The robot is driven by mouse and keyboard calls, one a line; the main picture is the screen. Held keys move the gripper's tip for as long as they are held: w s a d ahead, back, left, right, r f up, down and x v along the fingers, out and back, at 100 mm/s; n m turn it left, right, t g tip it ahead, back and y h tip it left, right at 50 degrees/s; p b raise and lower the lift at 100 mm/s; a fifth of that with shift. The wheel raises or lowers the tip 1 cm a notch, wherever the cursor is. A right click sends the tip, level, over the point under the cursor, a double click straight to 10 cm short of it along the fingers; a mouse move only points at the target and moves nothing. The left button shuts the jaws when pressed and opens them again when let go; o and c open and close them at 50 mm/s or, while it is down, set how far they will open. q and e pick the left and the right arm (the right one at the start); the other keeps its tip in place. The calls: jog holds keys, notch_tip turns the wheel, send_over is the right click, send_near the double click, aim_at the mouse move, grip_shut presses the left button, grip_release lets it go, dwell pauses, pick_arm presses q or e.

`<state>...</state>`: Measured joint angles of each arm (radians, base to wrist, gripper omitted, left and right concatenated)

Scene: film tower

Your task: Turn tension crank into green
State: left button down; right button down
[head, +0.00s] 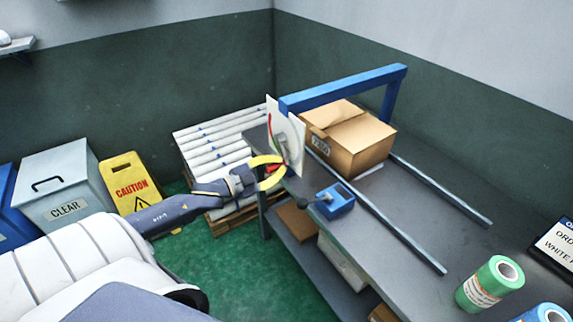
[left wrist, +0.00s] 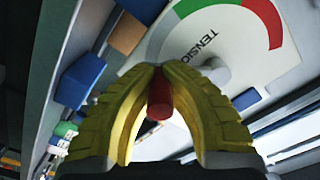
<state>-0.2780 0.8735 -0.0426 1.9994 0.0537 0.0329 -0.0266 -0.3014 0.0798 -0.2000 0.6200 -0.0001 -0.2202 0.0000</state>
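The tension dial (head: 291,122) is a white plate at the far left end of the table, seen nearly edge-on in the head view. In the left wrist view the dial (left wrist: 237,52) shows the word TENSION, a green arc (left wrist: 192,6) and a red arc (left wrist: 266,20). A grey crank hub (left wrist: 216,72) sticks out of it. My left gripper (head: 282,173) is at the dial's front. In the left wrist view its yellow fingers (left wrist: 159,68) close around the red crank handle (left wrist: 160,102). The pointer cannot be made out. My right gripper is not in view.
A cardboard box (head: 350,140) stands under a blue frame (head: 345,88) on the grey table (head: 410,190). A blue box with a black knob (head: 335,202) sits near the front edge. Two metal rails run lengthwise.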

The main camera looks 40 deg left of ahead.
pick_arm(q)
jog(key=w+a+m, duration=0.3)
jog(key=a+m, duration=0.5)
jog(key=m, duration=0.6)
jog(key=shift+w, duration=0.1)
dwell(0.4)
jog(key=c, duration=1.3)
grip_release()
jog(key=shift+f, duration=0.1)
jog(key=shift+o, duration=0.2)
jog(key=v, duration=1.2)
